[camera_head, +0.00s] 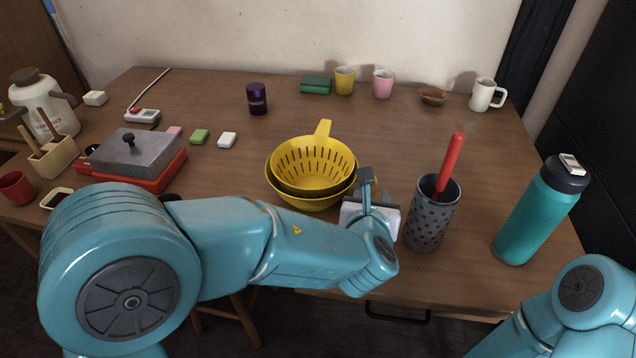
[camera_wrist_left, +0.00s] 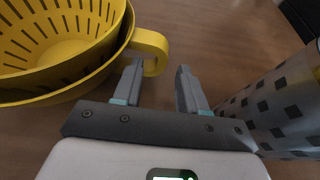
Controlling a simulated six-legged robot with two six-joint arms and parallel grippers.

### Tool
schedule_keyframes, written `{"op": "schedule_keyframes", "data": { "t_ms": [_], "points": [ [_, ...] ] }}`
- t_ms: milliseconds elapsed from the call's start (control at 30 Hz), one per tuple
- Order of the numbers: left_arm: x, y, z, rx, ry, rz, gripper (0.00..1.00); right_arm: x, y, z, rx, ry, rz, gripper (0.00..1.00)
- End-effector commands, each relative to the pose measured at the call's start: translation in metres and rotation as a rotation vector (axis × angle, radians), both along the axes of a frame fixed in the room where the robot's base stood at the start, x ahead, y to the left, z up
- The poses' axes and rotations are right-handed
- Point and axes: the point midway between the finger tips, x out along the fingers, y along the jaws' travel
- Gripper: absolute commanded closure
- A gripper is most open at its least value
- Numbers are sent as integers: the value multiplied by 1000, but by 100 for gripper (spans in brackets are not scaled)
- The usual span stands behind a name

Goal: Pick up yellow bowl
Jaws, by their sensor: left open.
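A yellow bowl (camera_head: 308,204) stands on the table in front of my left arm, with a yellow slotted colander (camera_head: 313,158) nested in it. The colander's handle points to the back. In the left wrist view, the bowl (camera_wrist_left: 60,95) and colander (camera_wrist_left: 55,30) fill the upper left, and a curled yellow handle (camera_wrist_left: 152,45) reaches toward my fingertips. My left gripper (camera_head: 367,186) is at the bowl's right side; it is open in the left wrist view (camera_wrist_left: 160,68). The handle's end is at the gap between the fingers; I cannot tell whether it is inside. My right gripper is out of view.
A grey dotted holder (camera_head: 430,222) with a red-handled item (camera_head: 450,165) stands close right of my left gripper. A teal bottle (camera_head: 537,215) is farther right. A grey-lidded red box (camera_head: 140,155) is at left.

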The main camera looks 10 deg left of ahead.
Motion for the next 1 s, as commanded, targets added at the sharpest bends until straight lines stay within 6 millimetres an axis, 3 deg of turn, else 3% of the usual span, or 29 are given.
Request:
{"op": "schedule_keyframes", "data": {
  "t_ms": [200, 433, 567, 867, 1000],
  "points": [
    [24, 0, -11, 0, 1, 1, 58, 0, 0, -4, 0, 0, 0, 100],
    [25, -1, -11, 0, 0, 0, 58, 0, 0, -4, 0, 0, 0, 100],
    [25, -1, -11, 0, 0, 0, 100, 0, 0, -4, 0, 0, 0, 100],
    [25, -1, -9, 0, -2, 0, 100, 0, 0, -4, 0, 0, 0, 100],
    [25, -1, 4, -1, -3, 0, 100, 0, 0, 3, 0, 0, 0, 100]
  ]
}}
